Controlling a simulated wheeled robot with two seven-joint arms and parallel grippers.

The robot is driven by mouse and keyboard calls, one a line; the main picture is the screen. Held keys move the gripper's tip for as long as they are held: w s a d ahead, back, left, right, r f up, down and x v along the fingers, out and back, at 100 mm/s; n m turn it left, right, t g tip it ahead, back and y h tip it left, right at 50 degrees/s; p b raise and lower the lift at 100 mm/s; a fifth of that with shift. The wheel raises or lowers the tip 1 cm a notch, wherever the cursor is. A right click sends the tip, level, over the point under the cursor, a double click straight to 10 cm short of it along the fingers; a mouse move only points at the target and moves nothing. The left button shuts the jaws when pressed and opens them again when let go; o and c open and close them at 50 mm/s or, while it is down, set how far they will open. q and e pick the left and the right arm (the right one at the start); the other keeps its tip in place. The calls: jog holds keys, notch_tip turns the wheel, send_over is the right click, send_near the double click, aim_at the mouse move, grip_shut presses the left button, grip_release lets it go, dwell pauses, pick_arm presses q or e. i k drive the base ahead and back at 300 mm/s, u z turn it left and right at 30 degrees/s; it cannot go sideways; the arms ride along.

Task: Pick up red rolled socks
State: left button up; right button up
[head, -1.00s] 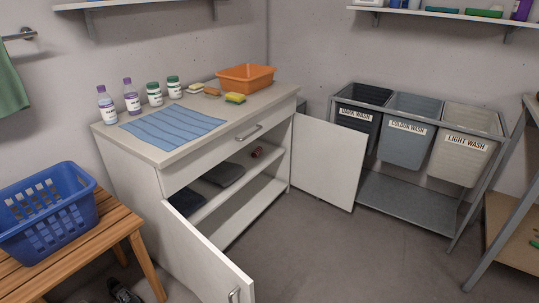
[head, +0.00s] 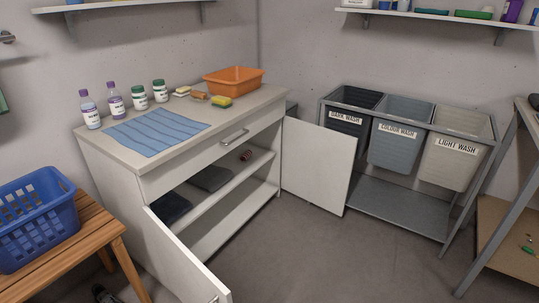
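The red rolled socks (head: 246,155) are a small dark red roll on the upper shelf (head: 226,178) inside the open white cabinet (head: 110,170), toward its right end. Folded dark cloths lie on the same shelf to their left, a grey one (head: 211,178) and a navy one (head: 172,207). Neither of my grippers is clearly in view. A small dark shape at the bottom left edge is too cut off to identify.
Both cabinet doors stand open, the left one (head: 188,258) toward me and the right one (head: 316,168) toward the bins. A blue basket (head: 38,222) sits on a wooden bench (head: 75,240). Labelled wash bins (head: 395,135) stand at right. The middle floor (head: 330,250) is clear.

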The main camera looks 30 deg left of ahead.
aim_at(248, 154)
jog(key=i, duration=2.75)
jog(key=u, duration=2.6)
jog(key=i, duration=1)
